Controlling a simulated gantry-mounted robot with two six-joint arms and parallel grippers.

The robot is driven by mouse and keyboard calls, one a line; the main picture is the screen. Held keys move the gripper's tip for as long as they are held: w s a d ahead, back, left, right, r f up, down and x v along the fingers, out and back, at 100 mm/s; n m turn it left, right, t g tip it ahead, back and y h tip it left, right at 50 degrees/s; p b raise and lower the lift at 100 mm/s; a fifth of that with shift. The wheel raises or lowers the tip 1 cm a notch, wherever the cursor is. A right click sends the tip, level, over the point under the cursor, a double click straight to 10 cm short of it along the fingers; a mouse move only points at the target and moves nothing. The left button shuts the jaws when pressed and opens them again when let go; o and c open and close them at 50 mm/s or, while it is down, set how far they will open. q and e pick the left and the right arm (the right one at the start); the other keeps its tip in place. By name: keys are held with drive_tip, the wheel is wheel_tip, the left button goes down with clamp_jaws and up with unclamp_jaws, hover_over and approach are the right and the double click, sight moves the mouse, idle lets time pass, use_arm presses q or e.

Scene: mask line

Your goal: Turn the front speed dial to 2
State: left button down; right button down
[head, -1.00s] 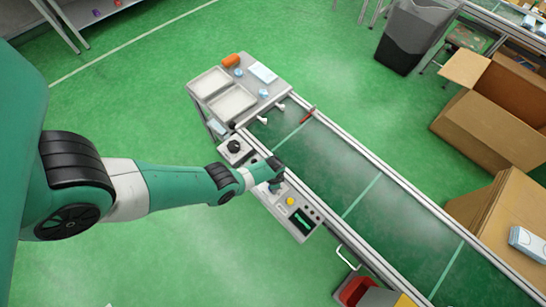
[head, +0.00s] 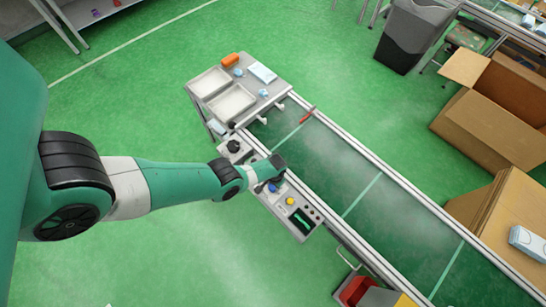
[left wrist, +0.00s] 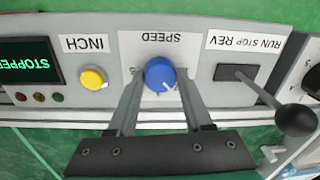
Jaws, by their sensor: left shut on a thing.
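The blue speed dial (left wrist: 160,73) sits on the machine's control panel under an upside-down SPEED label (left wrist: 160,38) in the left wrist view. Its white pointer line points to the lower right there. My left gripper (left wrist: 159,82) has one finger on each side of the dial and is shut on it. The dial's scale figures are too small or hidden to read. In the head view my left gripper (head: 272,184) is over the panel (head: 302,233), at the side of the green conveyor. My right gripper is in neither view.
Beside the dial are a yellow INCH button (left wrist: 93,79), a display (left wrist: 29,62) reading STOPPED, and a black-knobbed RUN STOP REV lever (left wrist: 295,117). The conveyor belt (head: 400,215) runs alongside. A side table (head: 262,97) with trays stands at its far end.

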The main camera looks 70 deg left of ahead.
sight(274, 187)
use_arm(q)
drive_tip(key=shift+n, duration=0.4)
drive_tip(key=shift+c, duration=1.6)
unclamp_jaws()
wheel_tip(274, 187, up, 12)
drive_tip(key=p, duration=1.1)
drive_tip(key=shift+w+d+f, duration=0.15)
drive_tip(key=shift+d+f, duration=0.1)
